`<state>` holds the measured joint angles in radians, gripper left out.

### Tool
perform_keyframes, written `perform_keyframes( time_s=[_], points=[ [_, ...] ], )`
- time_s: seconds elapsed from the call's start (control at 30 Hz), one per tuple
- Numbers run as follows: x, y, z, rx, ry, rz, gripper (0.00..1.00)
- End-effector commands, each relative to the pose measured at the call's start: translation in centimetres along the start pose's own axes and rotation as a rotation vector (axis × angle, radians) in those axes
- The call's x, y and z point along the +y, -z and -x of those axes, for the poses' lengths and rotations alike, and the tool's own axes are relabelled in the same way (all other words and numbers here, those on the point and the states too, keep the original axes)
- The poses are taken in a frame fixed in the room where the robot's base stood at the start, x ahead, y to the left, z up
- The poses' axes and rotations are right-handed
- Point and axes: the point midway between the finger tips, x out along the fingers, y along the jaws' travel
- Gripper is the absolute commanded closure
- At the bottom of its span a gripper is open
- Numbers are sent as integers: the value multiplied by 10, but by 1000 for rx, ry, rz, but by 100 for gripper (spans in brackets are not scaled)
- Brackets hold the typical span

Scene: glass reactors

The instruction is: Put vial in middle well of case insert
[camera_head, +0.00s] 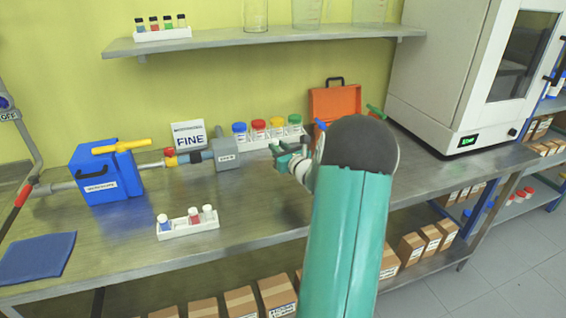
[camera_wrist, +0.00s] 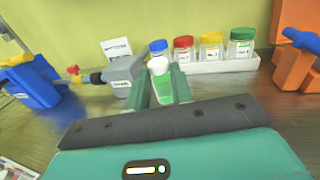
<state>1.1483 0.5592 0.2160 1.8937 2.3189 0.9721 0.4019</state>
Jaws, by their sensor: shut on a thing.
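A vial (camera_wrist: 161,84) with a white cap and green contents is held between the fingers of my gripper (camera_wrist: 164,86) in the wrist view. In the head view my gripper (camera_head: 284,157) is over the bench, left of my arm, and the vial cannot be made out there. The orange case (camera_head: 338,104) stands open against the wall to the right of my gripper, partly behind my arm. Part of it shows at the right of the wrist view (camera_wrist: 285,72). Its insert and wells are hidden in both views.
A white tray (camera_head: 252,144) of jars with coloured lids stands behind my gripper. A grey device (camera_head: 226,154) joined to a blue unit (camera_head: 104,180) is at left. A small white rack (camera_head: 190,229) with vials is in front. A white oven (camera_head: 450,75) is at right.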

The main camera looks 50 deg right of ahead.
Motion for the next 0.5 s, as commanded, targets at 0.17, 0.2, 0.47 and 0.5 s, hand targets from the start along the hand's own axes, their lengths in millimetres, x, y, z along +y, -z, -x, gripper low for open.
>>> perform_keyframes(
  time_s=[0.17,0.2,0.47,0.5],
  points=[
    [-19,33,-20,2,3,-4,99],
    [-22,38,-24,1,3,-3,99],
    [-33,58,-38,1,2,-1,99],
    [-34,61,-40,1,2,-1,99]
  ],
)
